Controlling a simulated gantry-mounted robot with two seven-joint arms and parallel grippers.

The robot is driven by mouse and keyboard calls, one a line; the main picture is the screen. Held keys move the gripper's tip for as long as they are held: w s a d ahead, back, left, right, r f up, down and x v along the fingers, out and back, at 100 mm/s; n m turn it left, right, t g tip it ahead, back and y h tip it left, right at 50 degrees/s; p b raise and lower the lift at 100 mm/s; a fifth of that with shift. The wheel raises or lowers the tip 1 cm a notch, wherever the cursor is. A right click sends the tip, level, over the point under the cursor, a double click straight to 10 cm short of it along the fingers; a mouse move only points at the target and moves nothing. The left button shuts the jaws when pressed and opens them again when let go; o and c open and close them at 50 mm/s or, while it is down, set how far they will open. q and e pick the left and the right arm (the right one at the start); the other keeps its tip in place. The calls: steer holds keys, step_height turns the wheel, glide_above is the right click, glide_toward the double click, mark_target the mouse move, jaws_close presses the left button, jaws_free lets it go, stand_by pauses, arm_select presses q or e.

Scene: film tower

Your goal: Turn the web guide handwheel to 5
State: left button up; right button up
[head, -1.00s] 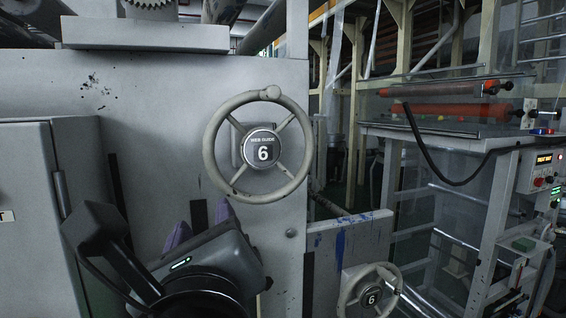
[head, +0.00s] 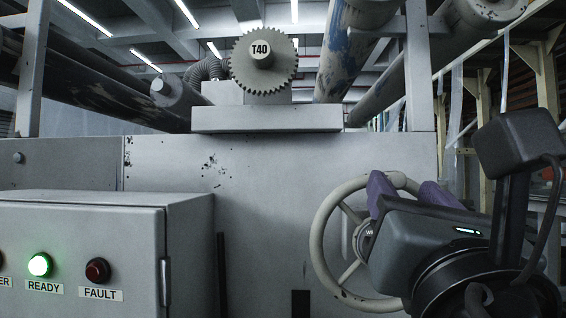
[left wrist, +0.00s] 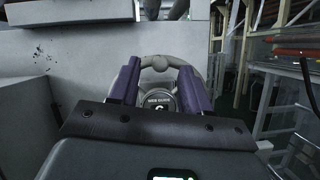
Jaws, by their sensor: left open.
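The web guide handwheel (head: 324,238) is a pale grey spoked wheel on the grey machine panel, in the right half of the head view. My left gripper (head: 408,184) is in front of it and covers its right part and most of its hub. In the left wrist view the two purple fingers (left wrist: 159,84) are apart, with the wheel's rim and knob (left wrist: 160,63) between them. The hub label (left wrist: 158,103) reads "WEB GUIDE"; its digit is partly hidden by my gripper. I cannot tell whether the fingers touch the rim. My right gripper is out of view.
A grey control box (head: 95,245) with a lit green READY lamp (head: 40,265) and a red FAULT lamp (head: 97,270) juts out at lower left. A gear marked T40 (head: 264,62) sits above the panel. Large rollers (head: 345,55) cross overhead.

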mark_target(398, 184)
arm_select(q)
steer(key=shift+p+x, duration=0.9)
steer(key=shift+x, duration=1.35)
jaws_close()
